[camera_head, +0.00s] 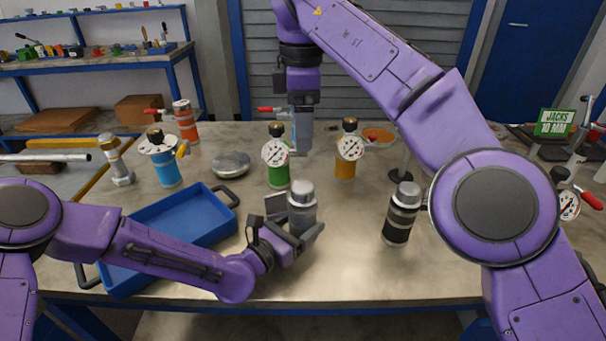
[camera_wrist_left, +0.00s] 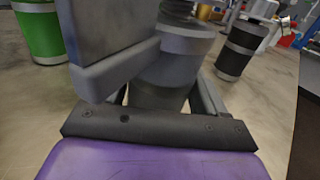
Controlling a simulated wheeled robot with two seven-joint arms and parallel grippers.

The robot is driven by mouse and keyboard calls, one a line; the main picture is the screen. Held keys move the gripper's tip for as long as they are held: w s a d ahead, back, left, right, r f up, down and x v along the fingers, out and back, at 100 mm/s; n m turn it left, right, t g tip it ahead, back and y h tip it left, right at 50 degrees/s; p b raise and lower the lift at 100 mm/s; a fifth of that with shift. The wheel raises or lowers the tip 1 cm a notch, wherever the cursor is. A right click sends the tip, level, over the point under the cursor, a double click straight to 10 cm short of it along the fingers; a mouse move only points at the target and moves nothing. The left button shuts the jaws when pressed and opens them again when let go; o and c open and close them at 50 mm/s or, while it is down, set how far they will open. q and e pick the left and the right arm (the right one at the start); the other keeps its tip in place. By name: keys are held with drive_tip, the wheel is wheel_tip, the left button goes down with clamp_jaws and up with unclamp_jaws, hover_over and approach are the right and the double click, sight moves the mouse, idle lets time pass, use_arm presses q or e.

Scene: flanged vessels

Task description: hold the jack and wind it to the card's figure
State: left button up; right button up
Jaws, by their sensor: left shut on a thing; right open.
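My left gripper (camera_head: 297,222) is shut on an upright grey cylinder with a silver cap (camera_head: 301,196) on the table. The grey cylinder (camera_wrist_left: 172,65) also stands between the fingers in the left wrist view. I see no scale on it, and cannot tell if it is the jack. A green card (camera_head: 556,122) at the right reads "JACKS 10 MM". My right gripper (camera_head: 301,145) is open and points down behind the green vessel with a dial (camera_head: 278,168). A vessel with a red handle (camera_head: 268,109) is partly hidden behind it.
A black banded cylinder (camera_head: 401,214) stands to the right. An orange-yellow vessel with a dial (camera_head: 347,160) stands behind. A blue tray (camera_head: 190,215), a blue vessel (camera_head: 162,165) and an orange-red vessel (camera_head: 186,124) are at the left. The front middle of the table is bare.

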use_arm(q)
drive_tip(key=o, duration=1.7)
